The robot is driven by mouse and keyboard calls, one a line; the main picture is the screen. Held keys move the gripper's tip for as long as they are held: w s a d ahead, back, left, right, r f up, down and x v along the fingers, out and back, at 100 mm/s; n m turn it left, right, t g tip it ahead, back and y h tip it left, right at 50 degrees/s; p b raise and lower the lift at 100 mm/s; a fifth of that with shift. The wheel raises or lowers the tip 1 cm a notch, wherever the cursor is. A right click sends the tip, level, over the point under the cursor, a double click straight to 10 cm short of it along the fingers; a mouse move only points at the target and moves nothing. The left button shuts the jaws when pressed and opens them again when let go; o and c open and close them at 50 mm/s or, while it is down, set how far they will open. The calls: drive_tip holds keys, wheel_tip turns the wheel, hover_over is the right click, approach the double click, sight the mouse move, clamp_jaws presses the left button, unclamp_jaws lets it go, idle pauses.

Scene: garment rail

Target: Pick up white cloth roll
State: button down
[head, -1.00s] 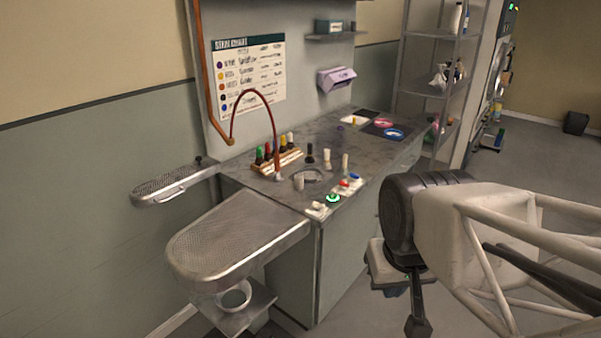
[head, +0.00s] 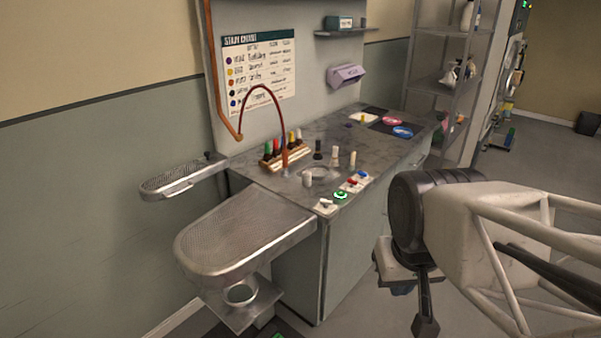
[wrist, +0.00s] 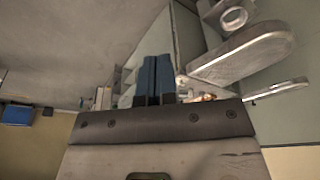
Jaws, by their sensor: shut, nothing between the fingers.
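No clear white cloth roll stands out. Small off-white cylinders (head: 307,180) stand on the grey counter, also possible rolls. My gripper's blue fingers (wrist: 154,80) are together and empty in the wrist view. In the head view the gripper is mostly hidden behind my arm, right of the counter and apart from it.
The counter (head: 370,145) carries a rack of bottles (head: 285,152), coloured buttons and coloured dishes. The perforated board (head: 235,232) juts out at the front, with a smaller one (head: 183,180) behind it. A metal shelf unit (head: 440,80) stands at the back. Floor right of the counter is open.

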drive_tip(key=c, duration=1.8)
unclamp_jaws()
drive_tip(key=shift+c, duration=0.2)
drive_tip(key=o, duration=1.2)
drive_tip(key=shift+o, duration=0.2)
